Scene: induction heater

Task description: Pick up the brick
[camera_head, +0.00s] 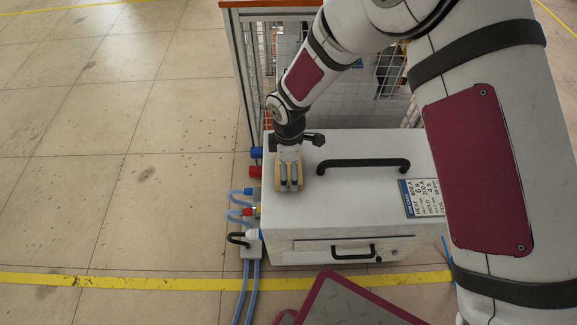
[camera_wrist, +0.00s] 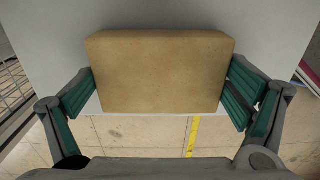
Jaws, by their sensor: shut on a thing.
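The tan brick (camera_wrist: 160,72) fills the middle of the wrist view, between the two green-padded fingers of my gripper (camera_wrist: 160,92). The fingers press against its left and right sides. In the head view my gripper (camera_head: 289,178) points down over the left part of the white heater box, with the brick (camera_head: 278,172) mostly hidden behind the fingers. Only its tan edges show beside them. I cannot tell whether the brick touches the box top or is just above it.
The white heater box (camera_head: 340,205) has a black handle (camera_head: 363,164) on top, right of my gripper, and a label (camera_head: 424,197). Blue hoses (camera_head: 248,285) and fittings line its left side. A mesh fence (camera_head: 247,75) stands behind. The floor at left is clear.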

